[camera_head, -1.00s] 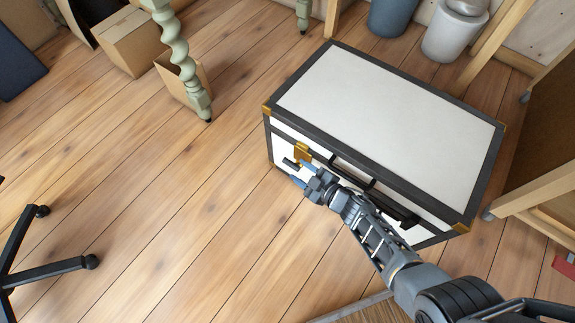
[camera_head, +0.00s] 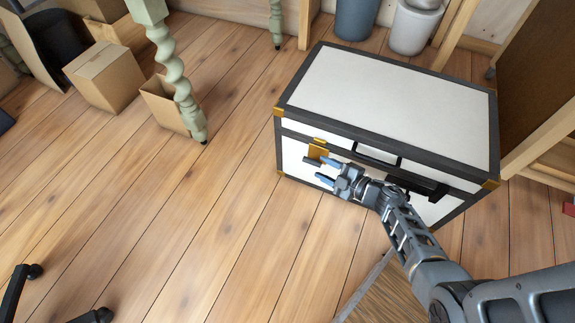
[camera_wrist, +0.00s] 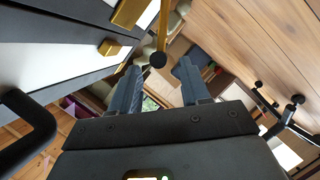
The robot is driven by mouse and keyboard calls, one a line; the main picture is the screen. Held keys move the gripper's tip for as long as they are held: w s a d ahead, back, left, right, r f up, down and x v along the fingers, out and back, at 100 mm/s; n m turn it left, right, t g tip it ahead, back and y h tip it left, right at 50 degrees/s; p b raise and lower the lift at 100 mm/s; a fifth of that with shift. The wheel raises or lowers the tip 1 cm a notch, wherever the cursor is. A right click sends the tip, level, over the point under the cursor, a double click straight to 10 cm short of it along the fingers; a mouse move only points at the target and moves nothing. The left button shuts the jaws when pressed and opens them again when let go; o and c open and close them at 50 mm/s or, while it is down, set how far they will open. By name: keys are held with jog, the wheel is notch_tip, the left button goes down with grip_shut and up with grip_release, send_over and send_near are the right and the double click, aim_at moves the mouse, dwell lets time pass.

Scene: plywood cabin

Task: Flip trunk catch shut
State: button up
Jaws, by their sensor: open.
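The trunk (camera_head: 395,95) is white with dark edging and brass corners; its lid is down. Its gold catch (camera_head: 317,151) is on the left part of the front, with a dark bar (camera_head: 311,161) at its lower end. In the wrist view the gold catch arm (camera_wrist: 163,25) ends in a black knob (camera_wrist: 158,60), standing out from the front. A small gold block (camera_wrist: 115,50) is on the trunk's face beside it. My gripper (camera_head: 326,169) is open and empty, just right of and below the catch. In the wrist view the knob appears between the fingertips (camera_wrist: 159,67); contact is unclear.
A black trunk handle (camera_wrist: 35,125) juts out close to my gripper. Cardboard boxes (camera_head: 105,78) and a green twisted leg (camera_head: 178,75) stand to the left. Bins (camera_head: 413,28) are behind the trunk, and a wooden frame (camera_head: 540,130) is at right.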

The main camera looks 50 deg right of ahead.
aim_at(307, 159)
jog(key=b+x, duration=0.2)
jog(key=x, duration=0.5)
jog(key=shift+w, duration=0.3)
grip_shut()
dwell(0.4)
